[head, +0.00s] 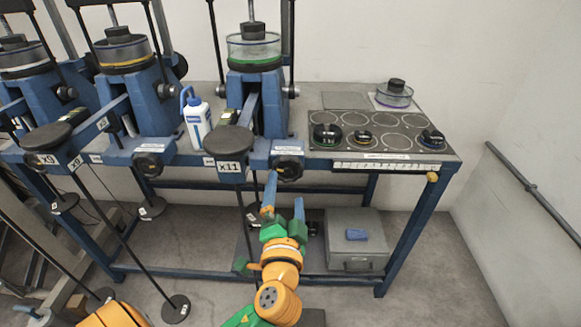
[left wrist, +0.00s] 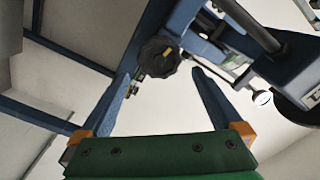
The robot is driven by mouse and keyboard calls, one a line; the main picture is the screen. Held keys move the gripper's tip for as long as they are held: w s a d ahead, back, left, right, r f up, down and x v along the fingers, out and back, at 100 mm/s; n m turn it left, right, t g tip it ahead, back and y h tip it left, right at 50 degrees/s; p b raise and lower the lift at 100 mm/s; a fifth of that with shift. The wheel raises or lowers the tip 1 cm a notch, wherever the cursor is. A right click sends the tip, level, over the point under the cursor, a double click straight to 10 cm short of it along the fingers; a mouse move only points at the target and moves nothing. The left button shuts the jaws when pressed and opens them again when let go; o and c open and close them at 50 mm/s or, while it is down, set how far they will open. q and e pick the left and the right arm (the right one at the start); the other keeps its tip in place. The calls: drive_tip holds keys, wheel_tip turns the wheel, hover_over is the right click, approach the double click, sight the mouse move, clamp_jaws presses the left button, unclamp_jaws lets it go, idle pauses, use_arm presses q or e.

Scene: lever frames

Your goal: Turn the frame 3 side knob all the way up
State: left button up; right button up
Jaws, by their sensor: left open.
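The rightmost blue lever frame (head: 257,105) carries a clear dish with a green ring and an "x11" tag. No frame number is readable. A black lobed knob (head: 288,168) sits low on its front right, below a small white label. In the left wrist view this knob (left wrist: 160,57) appears between the fingertips, beyond them. My left gripper (head: 284,200) is open and empty, just below and in front of the knob, apart from it. Its blue fingers also show in the left wrist view (left wrist: 163,74). My right gripper is not in view.
Another frame (head: 150,98) with its own black knob (head: 148,165) stands to the left. A white-and-blue bottle (head: 195,115) stands between the frames. Round weights (head: 326,133) lie on the right panel. A grey case (head: 356,240) sits below. Black rods and a round pad (head: 229,140) are near the left.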

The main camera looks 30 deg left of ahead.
sight(288, 172)
use_arm(q)
drive_tip(key=x, duration=0.8)
drive_tip(key=shift+w+a, duration=0.1)
drive_tip(key=shift+c, duration=0.9)
drive_tip(key=shift+f, duration=0.1)
clamp_jaws()
